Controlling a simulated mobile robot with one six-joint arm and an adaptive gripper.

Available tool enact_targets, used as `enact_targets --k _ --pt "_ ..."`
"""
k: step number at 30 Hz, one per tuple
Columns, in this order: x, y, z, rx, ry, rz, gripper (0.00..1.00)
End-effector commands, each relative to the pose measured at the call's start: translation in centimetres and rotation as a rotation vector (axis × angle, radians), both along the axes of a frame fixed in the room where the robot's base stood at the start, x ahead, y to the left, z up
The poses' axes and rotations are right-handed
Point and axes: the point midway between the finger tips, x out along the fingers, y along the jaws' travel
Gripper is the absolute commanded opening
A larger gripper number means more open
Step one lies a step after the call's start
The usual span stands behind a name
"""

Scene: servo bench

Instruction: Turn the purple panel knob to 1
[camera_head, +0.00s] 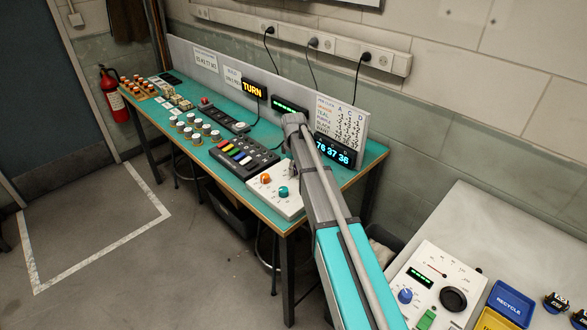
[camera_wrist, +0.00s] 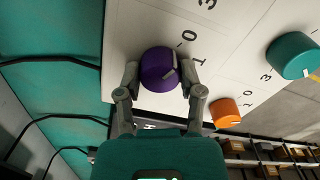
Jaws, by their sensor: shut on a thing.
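The purple knob (camera_wrist: 157,60) stands on a white panel (camera_wrist: 130,25) in the wrist view. My gripper (camera_wrist: 160,75) is shut on it, with one finger on each side. A short white mark shows on the right part of the knob's top. Printed 0 and 1 labels lie to its right, 0 higher and 1 lower. I cannot tell exactly which label the mark faces. In the head view the purple knob is hidden behind my arm; the white panel (camera_head: 262,192) shows at the bench's front right.
An orange knob (camera_wrist: 225,112) and a teal knob (camera_wrist: 292,55) stand on the same panel, right of my gripper. A black keypad (camera_head: 243,158) with coloured keys lies left of the panel. A lit TURN sign (camera_head: 254,88) stands behind. Black cables (camera_wrist: 50,62) cross the teal bench top.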

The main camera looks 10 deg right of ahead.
Motion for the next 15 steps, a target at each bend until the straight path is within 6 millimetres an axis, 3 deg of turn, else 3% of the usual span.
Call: enact_targets --k 15 --pt "-0.25 0.08 -0.05 0.006 0.005 -0.142 0.02"
